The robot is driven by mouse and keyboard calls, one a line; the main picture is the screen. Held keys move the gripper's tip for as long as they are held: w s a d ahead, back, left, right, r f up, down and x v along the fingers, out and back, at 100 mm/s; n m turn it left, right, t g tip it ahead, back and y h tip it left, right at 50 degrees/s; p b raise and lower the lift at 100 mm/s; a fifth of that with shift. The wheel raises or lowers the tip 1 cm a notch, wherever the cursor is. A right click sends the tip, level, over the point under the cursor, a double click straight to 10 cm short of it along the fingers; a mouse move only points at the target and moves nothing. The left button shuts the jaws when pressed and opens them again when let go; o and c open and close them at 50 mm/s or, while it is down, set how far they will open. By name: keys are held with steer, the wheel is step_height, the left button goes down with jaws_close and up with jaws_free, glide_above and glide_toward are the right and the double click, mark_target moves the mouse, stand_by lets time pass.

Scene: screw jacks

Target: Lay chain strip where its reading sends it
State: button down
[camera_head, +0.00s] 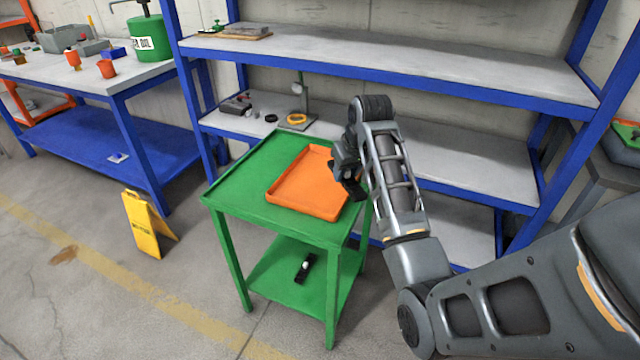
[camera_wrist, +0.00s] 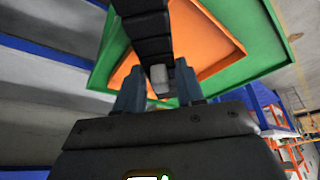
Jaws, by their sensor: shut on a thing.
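My gripper (camera_head: 348,182) hangs over the right side of the orange tray (camera_head: 300,204), which lies on the green cart (camera_head: 234,184). In the wrist view, my gripper (camera_wrist: 159,84) is shut on a dark, segmented strip, the chain strip (camera_wrist: 150,28). The strip runs from between the fingers up to the top of the picture, across the orange tray (camera_wrist: 205,38). In the head view the strip is hard to tell from my dark gripper. No reading can be made out.
A blue-framed shelf rack (camera_head: 400,70) stands behind the cart. Its middle shelf holds a gauge stand (camera_head: 302,104) with a yellow ring (camera_head: 296,118). A black item (camera_head: 305,268) lies on the cart's lower shelf. A yellow floor sign (camera_head: 148,226) stands left. The tray's visible floor is bare.

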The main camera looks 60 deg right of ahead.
steer(key=shift+s+d, duration=0.4)
steer(key=shift+d, duration=0.2)
steer(key=shift+w+d, duration=0.15)
steer(key=shift+d, duration=0.1)
glide_above(324, 186)
steer(key=s, duration=0.1)
steer(key=f, duration=0.4)
steer(key=a+f, duration=0.1)
steer(key=f, duration=0.1)
steer(key=shift+f+b, duration=0.35)
steer(key=shift+b, duration=0.05)
steer(key=shift+f, duration=2)
steer(key=shift+f, duration=0.2)
steer(key=c, duration=0.7)
jaws_free()
steer(key=shift+r, duration=0.1)
